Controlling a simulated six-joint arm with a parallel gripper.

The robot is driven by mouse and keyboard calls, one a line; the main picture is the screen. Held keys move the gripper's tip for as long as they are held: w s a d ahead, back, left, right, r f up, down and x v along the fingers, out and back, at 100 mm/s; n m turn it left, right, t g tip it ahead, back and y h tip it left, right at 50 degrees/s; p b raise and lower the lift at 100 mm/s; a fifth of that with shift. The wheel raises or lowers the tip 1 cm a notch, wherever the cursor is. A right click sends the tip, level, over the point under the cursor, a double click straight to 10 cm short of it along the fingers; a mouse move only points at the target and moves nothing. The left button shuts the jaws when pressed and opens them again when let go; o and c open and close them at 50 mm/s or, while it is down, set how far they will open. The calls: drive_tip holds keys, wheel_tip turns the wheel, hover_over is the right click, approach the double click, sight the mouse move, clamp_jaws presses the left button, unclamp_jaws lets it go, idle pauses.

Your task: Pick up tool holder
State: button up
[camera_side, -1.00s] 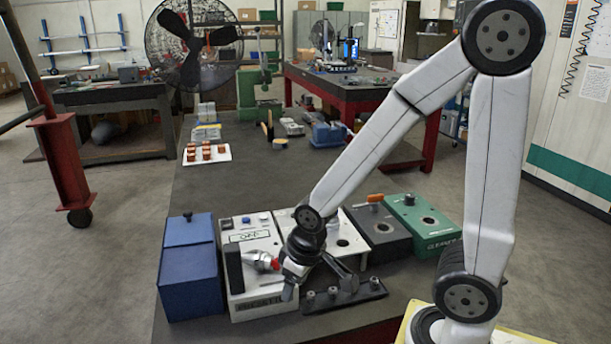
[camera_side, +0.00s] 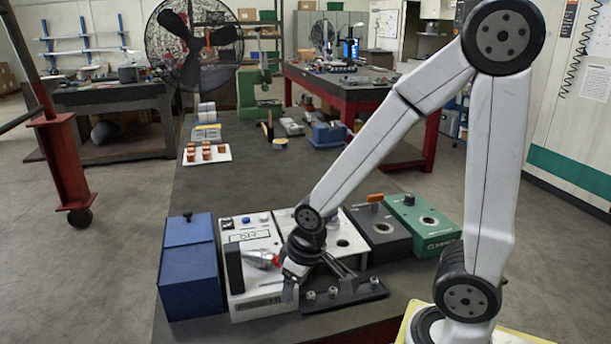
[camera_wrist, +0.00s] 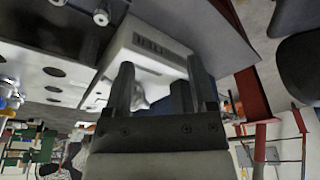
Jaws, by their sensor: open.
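A silver piece with a red part (camera_side: 262,259), probably the tool holder, lies at the front of the white box with a small display, beside an upright black block (camera_side: 234,270). My gripper (camera_side: 318,284) points down just right of it, with its jaws apart, and partly hides its right end. In the wrist view my gripper (camera_wrist: 162,80) shows two dark fingers spread apart. A pale shape (camera_wrist: 139,97) is partly seen between them, and I cannot tell whether it is the tool holder. No grasp is visible.
A black rack (camera_side: 345,294) with several metal studs lies just right of and below my gripper. A blue box (camera_side: 190,268) stands left of the white box (camera_side: 263,304). Dark (camera_side: 379,231) and green (camera_side: 421,224) boxes stand to the right.

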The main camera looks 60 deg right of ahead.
drive_tip(key=shift+o, duration=0.3)
drive_tip(key=shift+r, duration=0.1)
drive_tip(key=shift+w+v, duration=0.6)
drive_tip(key=shift+v, duration=2.05)
drive_tip(key=w+d+r+t+h, duration=0.1)
drive_tip(key=w+d+r+t, duration=0.1)
drive_tip(key=w+d+t, duration=0.7)
drive_tip(key=shift+s+d+f+n+g+y, duration=0.25)
drive_tip(key=shift+s+d+f+n+y, duration=0.25)
drive_tip(key=shift+f+y, duration=0.75)
drive_tip(key=shift+s+d+f+n+g+y, duration=0.45)
drive_tip(key=shift+f+y, duration=0.5)
drive_tip(key=shift+y, duration=0.6)
drive_tip(key=shift+s+d+f+n+g+y, duration=0.1)
drive_tip(key=shift+s+d+f+n+y, duration=0.4)
drive_tip(key=shift+f+y, duration=0.75)
drive_tip(key=shift+w+a+r, duration=0.15)
drive_tip(key=shift+a, duration=0.05)
